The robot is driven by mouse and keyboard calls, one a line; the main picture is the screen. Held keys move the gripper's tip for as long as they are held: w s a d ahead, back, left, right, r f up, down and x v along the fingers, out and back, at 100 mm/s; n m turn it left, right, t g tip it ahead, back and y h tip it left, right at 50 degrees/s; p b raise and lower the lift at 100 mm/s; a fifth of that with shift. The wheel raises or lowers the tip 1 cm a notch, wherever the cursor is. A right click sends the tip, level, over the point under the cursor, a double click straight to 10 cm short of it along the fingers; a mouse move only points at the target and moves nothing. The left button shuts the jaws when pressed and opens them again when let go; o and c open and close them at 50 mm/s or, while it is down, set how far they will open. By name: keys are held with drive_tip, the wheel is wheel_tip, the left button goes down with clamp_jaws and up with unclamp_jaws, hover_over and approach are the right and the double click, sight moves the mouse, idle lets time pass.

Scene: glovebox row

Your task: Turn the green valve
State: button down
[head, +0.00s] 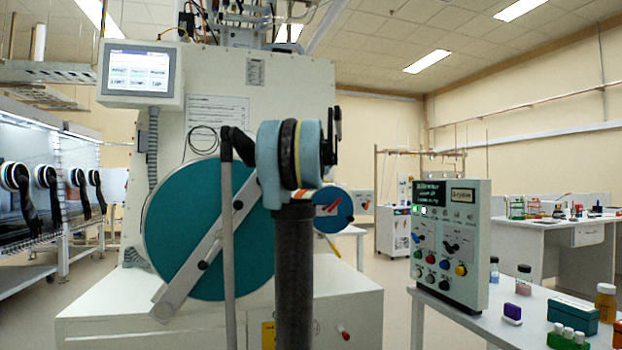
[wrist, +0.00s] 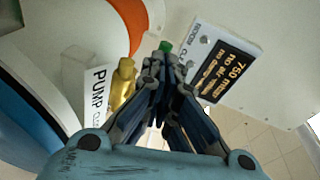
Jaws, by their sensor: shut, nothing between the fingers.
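In the wrist view, my gripper (wrist: 163,62) points away from the camera with its dark fingers together and nothing held between them. A small green part (wrist: 165,46), likely the green valve, shows just past the fingertips. The fingers hide most of it, and I cannot tell whether they touch it. A brass fitting (wrist: 123,80) stands just left of the fingers, beside a white label reading PUMP (wrist: 97,92). In the head view my own arm stands in the middle, and I cannot make out the green valve or the fingertips.
A sign with yellow text (wrist: 225,70) is right of the fingers. In the head view, a large teal round door (head: 185,235) with a metal bar is behind my arm. A control box (head: 450,240) stands on the right-hand bench (head: 515,335) among bottles. Open floor lies between.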

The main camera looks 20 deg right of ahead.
drive_tip(key=shift+w+a, duration=0.1)
drive_tip(key=shift+w, duration=0.05)
idle(0.4)
drive_tip(key=s+a+r, duration=0.2)
drive_tip(key=s+a, duration=0.6)
drive_tip(key=s, duration=0.2)
idle(0.4)
